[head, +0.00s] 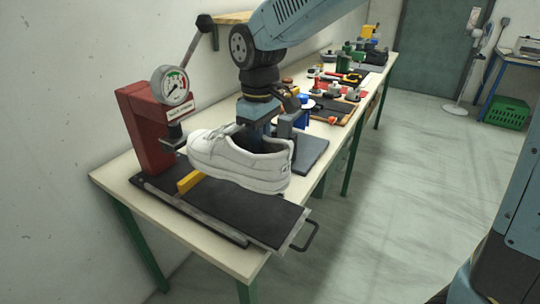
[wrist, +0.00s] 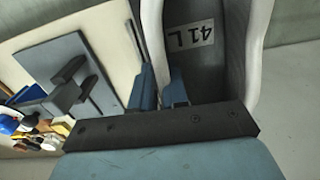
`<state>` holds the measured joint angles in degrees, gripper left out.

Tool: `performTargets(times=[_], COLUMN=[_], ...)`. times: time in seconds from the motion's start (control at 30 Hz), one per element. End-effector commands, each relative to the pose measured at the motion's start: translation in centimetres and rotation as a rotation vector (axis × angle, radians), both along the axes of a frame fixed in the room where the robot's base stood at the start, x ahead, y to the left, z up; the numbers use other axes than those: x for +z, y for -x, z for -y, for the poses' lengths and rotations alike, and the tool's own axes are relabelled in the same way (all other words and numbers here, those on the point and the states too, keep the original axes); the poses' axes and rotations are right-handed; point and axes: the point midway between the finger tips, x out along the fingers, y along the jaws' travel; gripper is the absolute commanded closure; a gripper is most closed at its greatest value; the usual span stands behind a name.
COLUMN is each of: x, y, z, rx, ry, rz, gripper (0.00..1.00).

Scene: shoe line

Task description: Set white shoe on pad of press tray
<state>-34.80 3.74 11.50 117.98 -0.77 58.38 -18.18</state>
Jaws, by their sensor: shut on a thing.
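A white shoe (head: 238,160) hangs from my gripper (head: 262,132) in the head view, its toe to the left, over the press tray. In the wrist view the shoe (wrist: 259,35) shows its open collar and an insole marked "41 L". My gripper (wrist: 160,88) is shut on the shoe's collar wall, one finger inside and one outside. The press tray (head: 285,232) has a dark pad (head: 245,207) and a yellow block (head: 189,181) beside the shoe's toe. The shoe appears to be above the pad; the exact gap is hard to tell.
The red press (head: 145,125) with its gauge (head: 173,88) and lever stands left of the shoe. A grey plate (head: 312,152) with upright blocks lies behind it. Several tools and parts crowd the bench farther back. The tray's handle (head: 306,237) sticks out over the bench's front edge.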

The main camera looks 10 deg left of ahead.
Motion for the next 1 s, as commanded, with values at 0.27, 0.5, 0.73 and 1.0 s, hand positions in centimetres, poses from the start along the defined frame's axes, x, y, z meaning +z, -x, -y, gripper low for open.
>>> performTargets(times=[0.27, 0.5, 0.73, 1.0], x=[-0.5, -1.9, -4.1, -6.7], y=[-2.3, -2.3, -2.3, -2.3], z=[-1.2, -1.2, -1.2, -1.2], rx=[-0.007, -0.007, -0.006, -0.007], ry=[-0.001, 0.001, 0.001, 0.000], rz=[0.000, 0.000, 0.000, -0.001], gripper=[1.00, 1.00, 1.00, 1.00])
